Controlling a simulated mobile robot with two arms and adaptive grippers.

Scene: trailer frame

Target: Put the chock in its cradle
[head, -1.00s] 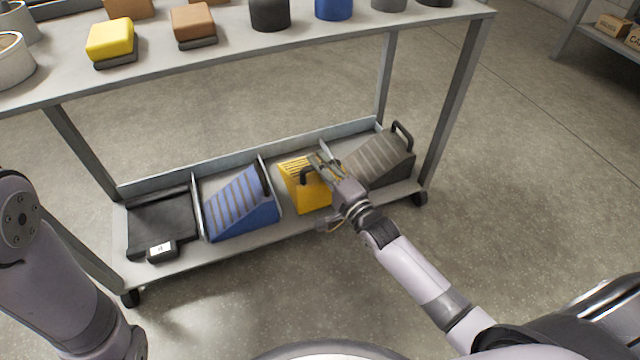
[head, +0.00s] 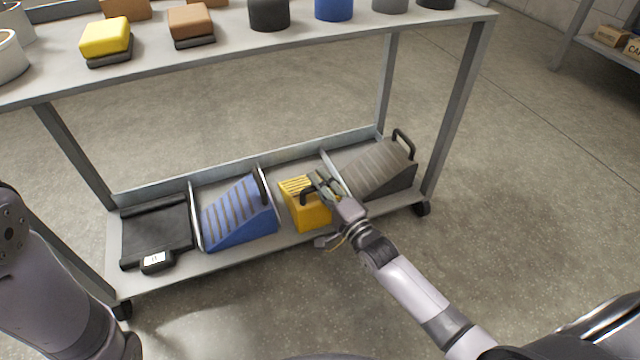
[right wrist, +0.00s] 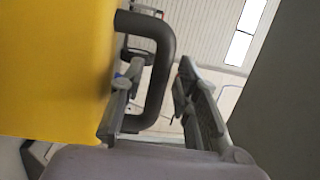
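A yellow wedge-shaped chock (head: 314,216) with a dark loop handle (head: 306,193) stands in a bay of the low shelf. It fills the left side of the right wrist view (right wrist: 50,65), with its handle (right wrist: 160,70) reaching toward the middle. My right gripper (head: 323,185) is at this handle. In the right wrist view its fingers (right wrist: 160,105) are apart, with the handle's bar between them and a gap to the right finger. My left arm shows at the left edge, but its gripper is out of view. I cannot pick out which place is the cradle.
A blue ribbed chock (head: 238,219) is left of the yellow one and a grey chock (head: 375,172) is right. A black flat item (head: 157,232) lies in the leftmost bay. Thin dividers (head: 194,215) separate the bays. The upper shelf (head: 230,48) holds blocks and cylinders. Open floor lies in front.

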